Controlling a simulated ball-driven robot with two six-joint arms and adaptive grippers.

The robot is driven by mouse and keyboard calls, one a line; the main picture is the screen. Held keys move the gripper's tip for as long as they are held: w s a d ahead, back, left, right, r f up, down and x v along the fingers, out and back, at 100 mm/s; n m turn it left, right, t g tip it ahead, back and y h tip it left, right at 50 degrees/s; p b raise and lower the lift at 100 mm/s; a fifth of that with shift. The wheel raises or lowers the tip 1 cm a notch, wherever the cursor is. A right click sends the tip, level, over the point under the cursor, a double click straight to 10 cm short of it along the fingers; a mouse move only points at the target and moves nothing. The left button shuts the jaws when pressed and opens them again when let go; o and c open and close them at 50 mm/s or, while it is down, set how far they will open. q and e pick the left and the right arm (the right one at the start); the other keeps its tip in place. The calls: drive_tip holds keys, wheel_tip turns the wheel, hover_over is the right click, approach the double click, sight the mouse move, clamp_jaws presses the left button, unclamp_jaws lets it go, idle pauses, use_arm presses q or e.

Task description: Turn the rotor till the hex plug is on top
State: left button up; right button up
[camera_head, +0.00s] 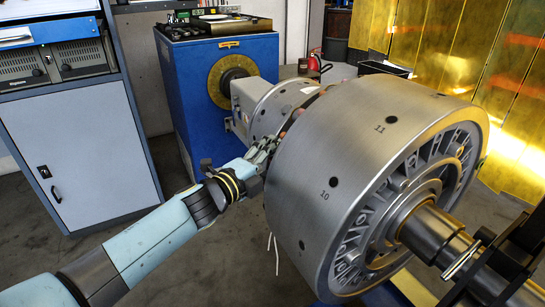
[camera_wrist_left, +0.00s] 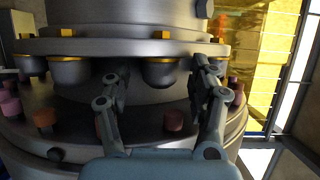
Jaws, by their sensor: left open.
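The rotor (camera_head: 345,150) is a large grey steel drum on a horizontal shaft (camera_head: 435,232). Its rim carries dark round holes, with the numbers 11 and 10 legible. I cannot make out the hex plug on the visible rim; the far side is hidden. My left gripper (camera_head: 268,146) is at the drum's back left, by the drive-side flange. In the left wrist view my left gripper (camera_wrist_left: 160,78) is open, with its fingers on either side of a dark rounded bolt head (camera_wrist_left: 162,72). I cannot tell whether they touch it. My right gripper is not in view.
Several reddish and brown plugs (camera_wrist_left: 173,120) ring the flange below the bolts. A blue drive cabinet (camera_head: 180,85) stands behind my left arm, and a grey cupboard (camera_head: 85,155) stands at left. Yellow panels (camera_head: 460,50) stand at the back right. A dark stand (camera_head: 505,265) is at lower right.

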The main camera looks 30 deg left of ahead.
use_arm(q)
clamp_jaws()
idle(0.5)
